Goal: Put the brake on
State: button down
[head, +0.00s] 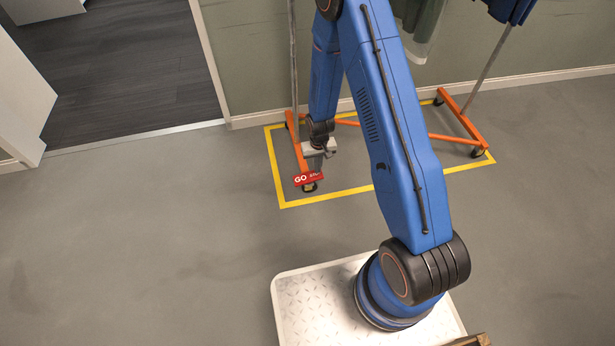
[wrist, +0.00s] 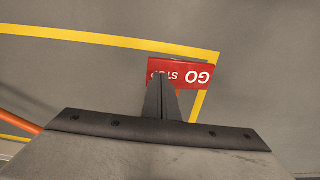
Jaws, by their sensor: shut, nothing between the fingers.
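The brake is a red pedal (head: 307,180) marked GO on its left part and STOP on its right part, at the front left caster of the orange garment rail (head: 299,150). In the wrist view the red pedal (wrist: 190,72) shows upside down, STOP at left and GO at right. I cannot tell which side is pressed down. My gripper (head: 328,155) is shut and empty, pointing down behind the pedal in the head view. In the wrist view my shut fingers (wrist: 162,90) overlap the STOP side and hide part of it. Contact cannot be told.
Yellow floor tape (head: 340,197) frames the rail's base. Garments (head: 420,25) hang from the rail near the wall. A doorway (head: 130,60) to a dark floor is at upper left. The grey floor (head: 150,240) at left and front is clear.

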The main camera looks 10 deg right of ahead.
jog(key=shift+f, duration=1.25)
dwell(1.3)
jog(key=shift+r, duration=3.5)
